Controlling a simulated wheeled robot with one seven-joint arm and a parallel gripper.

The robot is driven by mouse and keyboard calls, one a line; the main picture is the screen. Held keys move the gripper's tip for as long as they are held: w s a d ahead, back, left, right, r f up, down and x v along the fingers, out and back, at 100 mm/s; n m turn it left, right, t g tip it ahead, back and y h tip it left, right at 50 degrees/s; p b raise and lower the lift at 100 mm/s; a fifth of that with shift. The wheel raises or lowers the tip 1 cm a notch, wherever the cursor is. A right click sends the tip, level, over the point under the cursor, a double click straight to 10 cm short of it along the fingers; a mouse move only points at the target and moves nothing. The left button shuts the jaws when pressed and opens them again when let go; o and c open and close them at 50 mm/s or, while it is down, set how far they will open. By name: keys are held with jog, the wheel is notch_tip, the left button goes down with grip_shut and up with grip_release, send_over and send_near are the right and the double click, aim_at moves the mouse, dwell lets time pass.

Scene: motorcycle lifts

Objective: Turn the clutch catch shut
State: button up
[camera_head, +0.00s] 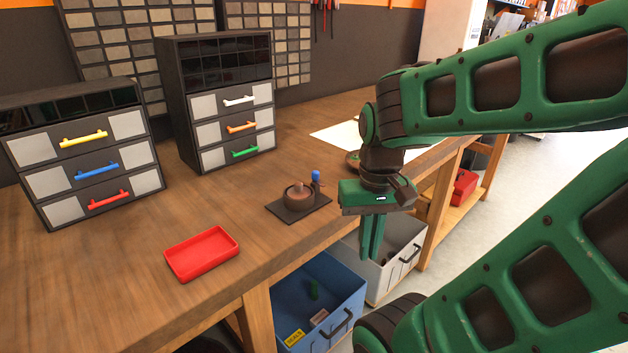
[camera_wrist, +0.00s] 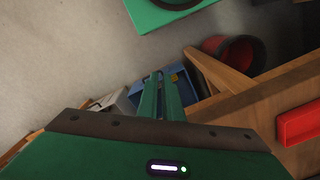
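A small device on a dark square plate (camera_head: 318,208) sits near the front edge of the wooden workbench, in the head view. It has a round brown body (camera_head: 298,196) and an upright post with a blue knob (camera_head: 315,175). I take this to be the clutch catch; how far it is turned cannot be told. My gripper (camera_head: 370,258) hangs to the right of it, past the bench's front edge, pointing down. Its green fingers also show in the wrist view (camera_wrist: 161,80), slightly apart with a narrow gap and nothing between them. The device is not seen in the wrist view.
A red tray (camera_head: 202,254) lies left of the device. Two drawer cabinets (camera_head: 82,155) (camera_head: 222,100) stand at the back. Blue (camera_head: 318,300) and grey (camera_head: 398,255) bins are below the bench edge. A white sheet (camera_head: 345,137) lies behind my gripper.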

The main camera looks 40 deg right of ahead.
jog(key=o, duration=0.6)
jog(key=shift+w+d+r, duration=0.15)
jog(key=shift+d+r, duration=0.05)
jog(key=shift+r, duration=0.4)
jog(key=shift+w+d+r, duration=0.15)
jog(key=shift+r, duration=0.45)
jog(key=n, duration=0.4)
send_near(315, 172)
notch_tip(315, 172, down, 8)
jog(key=shift+s+f, duration=0.1)
jog(key=shift+f, duration=0.1)
jog(key=shift+c, duration=0.3)
grip_shut()
